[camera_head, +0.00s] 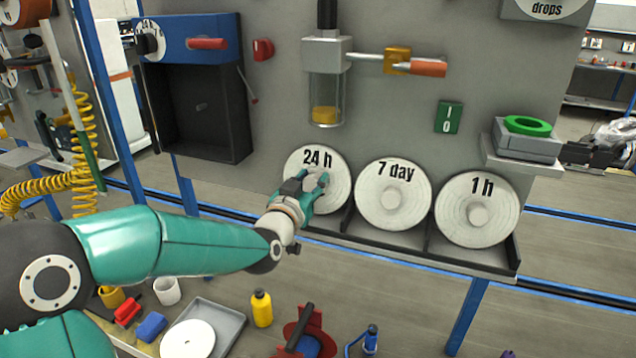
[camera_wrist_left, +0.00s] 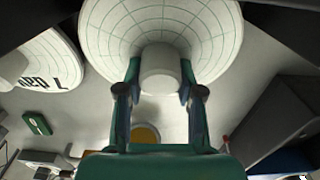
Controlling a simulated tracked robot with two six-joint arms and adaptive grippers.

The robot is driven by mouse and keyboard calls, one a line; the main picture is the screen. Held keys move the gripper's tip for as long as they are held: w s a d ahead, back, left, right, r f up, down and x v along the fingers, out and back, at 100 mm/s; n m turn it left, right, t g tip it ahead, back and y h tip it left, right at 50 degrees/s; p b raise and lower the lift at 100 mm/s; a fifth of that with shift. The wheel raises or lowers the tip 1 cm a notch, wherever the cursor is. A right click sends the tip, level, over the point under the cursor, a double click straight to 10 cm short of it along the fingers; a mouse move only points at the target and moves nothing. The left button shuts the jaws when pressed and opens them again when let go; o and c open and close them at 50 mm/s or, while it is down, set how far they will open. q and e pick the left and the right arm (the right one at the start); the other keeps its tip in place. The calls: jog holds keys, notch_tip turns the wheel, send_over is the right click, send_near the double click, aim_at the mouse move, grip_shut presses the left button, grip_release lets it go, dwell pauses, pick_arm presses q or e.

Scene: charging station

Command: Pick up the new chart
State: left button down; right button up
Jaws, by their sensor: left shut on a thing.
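Three round white charts stand in a dark rack on the grey panel, marked "24 h" (camera_head: 318,160), "7 day" (camera_head: 393,194) and "1 h" (camera_head: 477,209). My left gripper (camera_head: 318,185) is at the "24 h" chart, in front of its middle. In the left wrist view, the gripper's two fingers (camera_wrist_left: 160,88) are shut on the pale central knob of a chart with a printed grid (camera_wrist_left: 205,40). The "7 day" chart also shows at the left of that view (camera_wrist_left: 38,72), upside down. My right gripper is not in view.
The rack (camera_head: 470,258) has low dividers between the charts. A blue box with an open dark case (camera_head: 200,115) is on the panel at left. A glass cylinder (camera_head: 325,98) hangs above the charts. Below, a grey tray (camera_head: 228,322) holds a white disc (camera_head: 188,340), near a yellow bottle (camera_head: 261,308).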

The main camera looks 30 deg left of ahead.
pick_arm(q)
jog(key=shift+s+r, duration=0.1)
jog(key=shift+r, duration=0.05)
jog(key=shift+s+r, duration=0.15)
jog(key=s+d+r+p, duration=0.3)
jog(key=s+r+p, duration=0.3)
jog(key=s+r, duration=0.6)
jog(key=shift+r+p+v, duration=0.25)
jog(key=shift+p+v, duration=0.15)
jog(key=shift+v, duration=1.25)
jog(key=shift+w, duration=0.1)
